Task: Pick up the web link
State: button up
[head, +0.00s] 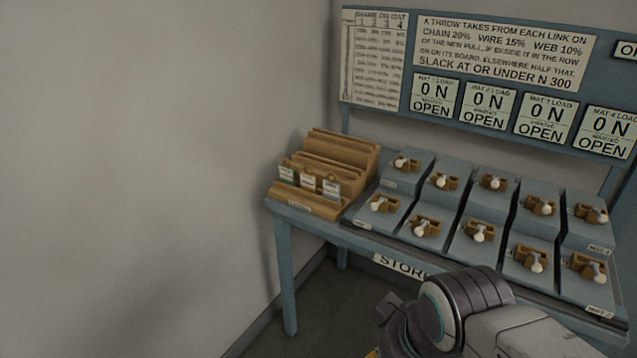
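I cannot tell which thing is the web link. A stepped wooden rack (340,151) stands on the left end of the blue table. Three small pale cards stand along its front: a left card (286,175), a middle card (308,182) and a right card (331,188). Their print is too small to read. The label on the rack's front is also unclear. My arm enters at the bottom right and bends down near the bottom edge, in front of the table. The fingers of my gripper do not show, and nothing held is visible.
A sign board (503,47) with load plates reading "0 N" and "OPEN" rises behind. Bare wall lies left.

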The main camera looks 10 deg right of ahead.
aim_at(287, 174)
jog(key=i+u, duration=0.7)
jog(key=u, duration=0.15)
jog(key=i+l+u, duration=0.15)
jog(key=i+u, duration=0.15)
jog(key=u, duration=0.15)
jog(key=i+l+u, duration=0.55)
jog(key=u, duration=0.3)
jog(key=i+l+u, duration=0.15)
jog(key=l+u, duration=0.3)
jog(key=l, duration=0.05)
